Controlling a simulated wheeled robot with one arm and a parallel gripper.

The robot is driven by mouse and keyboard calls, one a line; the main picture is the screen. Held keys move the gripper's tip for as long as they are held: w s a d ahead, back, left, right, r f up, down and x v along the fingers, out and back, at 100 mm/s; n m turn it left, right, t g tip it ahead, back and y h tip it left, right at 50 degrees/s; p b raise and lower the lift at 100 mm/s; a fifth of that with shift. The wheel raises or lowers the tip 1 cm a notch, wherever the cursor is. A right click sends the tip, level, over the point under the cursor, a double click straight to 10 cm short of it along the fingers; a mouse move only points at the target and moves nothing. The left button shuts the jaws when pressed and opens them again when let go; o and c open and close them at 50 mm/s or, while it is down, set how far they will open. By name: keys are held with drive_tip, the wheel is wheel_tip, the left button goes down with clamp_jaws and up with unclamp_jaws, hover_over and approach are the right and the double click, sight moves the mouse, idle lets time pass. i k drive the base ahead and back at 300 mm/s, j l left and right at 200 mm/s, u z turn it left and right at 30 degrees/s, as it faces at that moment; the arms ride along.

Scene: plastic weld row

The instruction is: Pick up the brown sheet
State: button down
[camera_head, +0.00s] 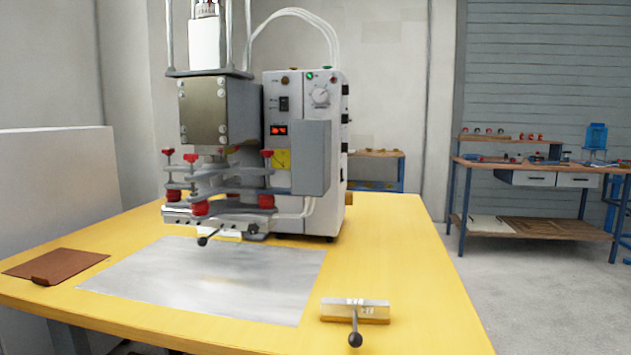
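The brown sheet (60,262) lies flat at the left end of the yellow table. It is thin and leather-like, and a small flap or tab shows on its front edge near the table's front. Nothing lies on it. It is a little apart from the grey metal plate to its right. My gripper is not in view in the head view.
A welding press (305,150) with red knobs and a black-tipped lever stands at the back of the yellow table (400,250). A grey plate (215,280) lies before it. A metal block with a handle (355,308) sits front right. A workbench (530,172) stands behind.

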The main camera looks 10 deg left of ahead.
sight(54, 267)
drive_tip(key=u, duration=1.9)
